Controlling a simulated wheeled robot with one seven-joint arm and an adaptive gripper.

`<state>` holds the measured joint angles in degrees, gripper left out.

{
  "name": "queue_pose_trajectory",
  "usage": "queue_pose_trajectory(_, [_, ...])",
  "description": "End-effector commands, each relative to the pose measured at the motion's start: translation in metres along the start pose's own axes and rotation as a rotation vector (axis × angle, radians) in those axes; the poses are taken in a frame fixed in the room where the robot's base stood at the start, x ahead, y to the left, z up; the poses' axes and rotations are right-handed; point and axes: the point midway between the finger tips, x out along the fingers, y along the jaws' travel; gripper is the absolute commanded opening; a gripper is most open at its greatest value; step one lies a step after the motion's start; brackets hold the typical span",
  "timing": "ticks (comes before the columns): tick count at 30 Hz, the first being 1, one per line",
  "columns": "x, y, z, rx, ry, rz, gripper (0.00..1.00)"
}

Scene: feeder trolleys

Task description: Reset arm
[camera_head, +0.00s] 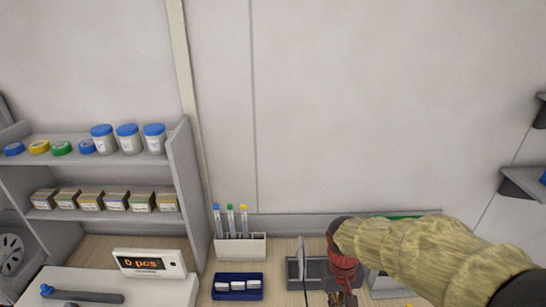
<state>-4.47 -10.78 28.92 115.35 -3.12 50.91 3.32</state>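My arm, in a yellowish sleeve, reaches in from the lower right of the head view. Its dark wrist bends downward into a red part, and my gripper (342,298) hangs below that at the bottom edge. The gripper is small and partly cut off by the frame, so I cannot tell whether its fingers are open or shut. Nothing held shows clearly. The gripper is in front of a grey stand (310,272) on the bench; I cannot tell whether they touch.
A grey shelf (180,170) on the left holds jars (128,140), tape rolls (62,148) and small boxes (91,200). Below are a counter display (149,263), a white tube holder (240,247) and a blue tray (237,293). Shelf edges (520,184) jut out at right.

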Motion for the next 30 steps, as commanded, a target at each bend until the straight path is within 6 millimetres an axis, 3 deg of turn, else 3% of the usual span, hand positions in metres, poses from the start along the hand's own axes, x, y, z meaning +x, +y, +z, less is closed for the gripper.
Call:
queue_pose_trajectory(7, [-0.021, 0.004, 0.054, 0.008, 0.185, -0.026, 0.0])
queue_pose_trajectory(15, [-0.026, 0.009, 0.106, 0.046, 0.45, -0.037, 0.0])
queue_pose_trajectory(20, [-0.036, 0.012, 0.113, 0.062, 0.557, -0.033, 0.0])
queue_pose_trajectory(30, [-0.037, 0.014, 0.113, 0.067, 0.566, -0.031, 0.0])
